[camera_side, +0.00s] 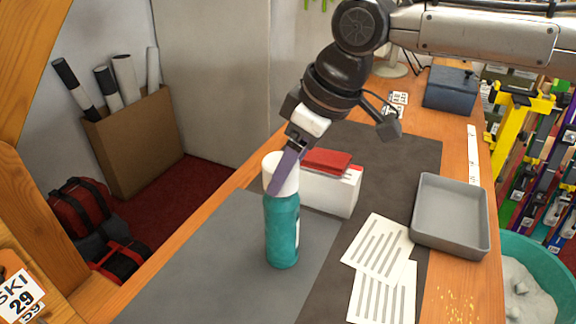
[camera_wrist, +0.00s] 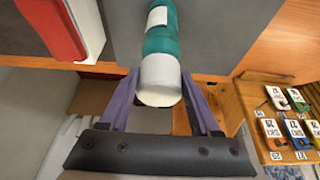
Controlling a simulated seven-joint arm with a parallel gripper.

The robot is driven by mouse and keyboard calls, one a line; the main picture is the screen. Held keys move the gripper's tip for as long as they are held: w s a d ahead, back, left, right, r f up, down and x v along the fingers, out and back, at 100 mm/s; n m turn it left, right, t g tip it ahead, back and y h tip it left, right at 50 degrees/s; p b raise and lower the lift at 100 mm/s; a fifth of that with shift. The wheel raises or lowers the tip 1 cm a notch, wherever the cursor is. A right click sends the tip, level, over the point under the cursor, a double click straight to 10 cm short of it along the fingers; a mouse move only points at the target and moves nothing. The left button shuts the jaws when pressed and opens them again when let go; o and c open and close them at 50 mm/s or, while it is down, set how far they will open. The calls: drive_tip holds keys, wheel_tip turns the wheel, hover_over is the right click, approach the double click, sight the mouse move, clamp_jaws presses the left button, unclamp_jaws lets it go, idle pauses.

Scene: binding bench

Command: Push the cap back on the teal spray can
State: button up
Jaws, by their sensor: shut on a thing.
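The teal spray can (camera_side: 282,238) stands upright on the grey mat, with a pale label on its side. It also shows in the wrist view (camera_wrist: 165,42). The white cap (camera_side: 272,163) is at the top of the can, in line with it, and appears to meet its upper end. My gripper (camera_side: 280,182) comes down at a slant, its purple fingers shut on the cap. In the wrist view the cap (camera_wrist: 160,82) lies between both fingers. I cannot tell whether the cap is fully seated, as a finger partly covers it.
A white box with a red top (camera_side: 328,190) stands close behind the can. Printed sheets (camera_side: 380,250) and a grey tray (camera_side: 450,238) lie to the right. A blue-grey box (camera_side: 450,88) is farther back. The mat (camera_side: 215,265) left of the can is clear.

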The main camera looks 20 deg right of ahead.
drive_tip(key=shift+f, duration=0.45)
idle(0.5)
drive_tip(key=o, duration=1.5)
drive_tip(key=shift+o, duration=0.2)
drive_tip(key=shift+r, duration=3.5)
clamp_jaws()
drive_tip(key=shift+f, duration=0.2)
